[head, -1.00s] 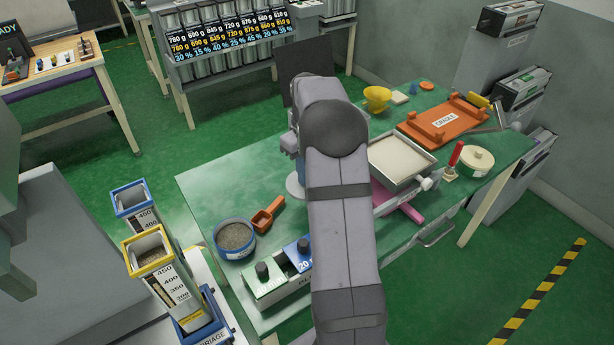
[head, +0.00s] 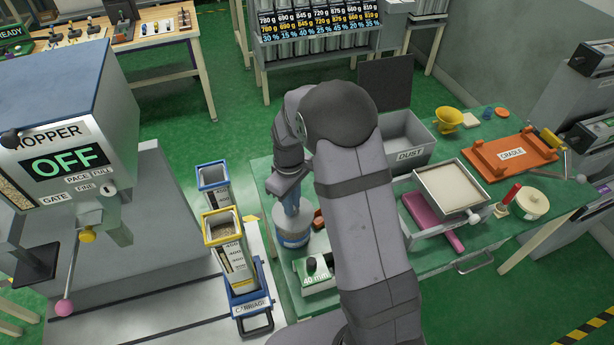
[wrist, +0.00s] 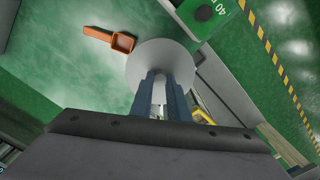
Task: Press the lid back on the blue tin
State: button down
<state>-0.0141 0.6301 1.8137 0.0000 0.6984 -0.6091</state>
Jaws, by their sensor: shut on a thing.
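The blue tin (head: 293,242) stands on the green bench, left of my arm in the head view. A pale round lid (head: 277,222) is at its top, covering the opening. My gripper (head: 290,207) points down and is shut on the lid's middle. In the wrist view the lid (wrist: 160,57) is a pale disc at the tips of my gripper's blue fingers (wrist: 162,86). The disc hides the tin there. I cannot tell whether the lid touches the rim or sits just above it.
An orange scoop (wrist: 110,38) lies close to the tin. A green-topped 40 mm block (head: 314,269) stands just in front. Yellow-rimmed (head: 221,226) and blue-rimmed (head: 213,175) columns stand to the left. The grey dust bin (head: 408,155) and sieve tray (head: 452,186) are to the right.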

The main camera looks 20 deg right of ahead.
jog(key=shift+s+d+f, duration=0.1)
jog(key=shift+s+f, duration=0.1)
jog(key=shift+f, duration=0.9)
jog(key=shift+w+f, duration=0.2)
jog(key=shift+w, duration=1.2)
notch_tip(320, 180, down, 6)
jog(key=b, duration=0.4)
jog(key=shift+f, duration=0.15)
jog(key=shift+f, duration=0.55)
dwell(1.5)
